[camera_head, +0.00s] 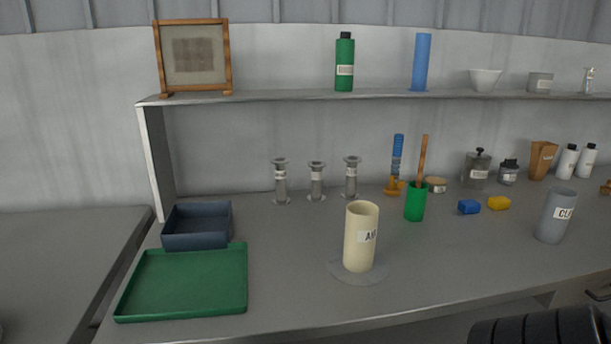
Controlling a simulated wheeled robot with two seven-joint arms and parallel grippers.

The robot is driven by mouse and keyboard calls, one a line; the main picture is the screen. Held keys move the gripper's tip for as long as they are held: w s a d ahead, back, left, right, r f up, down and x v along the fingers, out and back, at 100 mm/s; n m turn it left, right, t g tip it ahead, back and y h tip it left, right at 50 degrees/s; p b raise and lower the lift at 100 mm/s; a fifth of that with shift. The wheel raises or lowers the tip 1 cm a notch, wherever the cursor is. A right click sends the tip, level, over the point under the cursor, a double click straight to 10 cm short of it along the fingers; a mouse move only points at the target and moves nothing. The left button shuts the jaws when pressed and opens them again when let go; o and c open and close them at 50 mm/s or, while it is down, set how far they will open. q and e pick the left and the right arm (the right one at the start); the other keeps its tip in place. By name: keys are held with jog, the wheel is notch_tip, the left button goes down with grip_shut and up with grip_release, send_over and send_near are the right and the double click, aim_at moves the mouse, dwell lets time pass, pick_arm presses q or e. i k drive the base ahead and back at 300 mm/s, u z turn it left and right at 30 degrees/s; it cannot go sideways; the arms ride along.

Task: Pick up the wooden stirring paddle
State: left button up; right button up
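A wooden stirring paddle (422,160) stands nearly upright in a green cup (415,203) on the grey bench, right of the middle. Its brown handle sticks up out of the cup and leans slightly to the right at the top. Its lower end is hidden inside the cup. Neither of my grippers shows in the head view. A dark ribbed part of what looks like my own arm shows at the bottom right corner, in front of the bench.
A cream cylinder (360,238) stands on a grey disc front left of the cup. A blue-and-orange tool (397,165) stands close behind the cup. Blue and yellow blocks (469,207) and a grey cylinder (556,216) are to the right. A green tray (184,283) lies left. A shelf (290,96) runs above.

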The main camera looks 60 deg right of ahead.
aim_at(425, 139)
jog(key=u, duration=0.95)
jog(key=k, duration=1.8)
jog(key=z, duration=1.55)
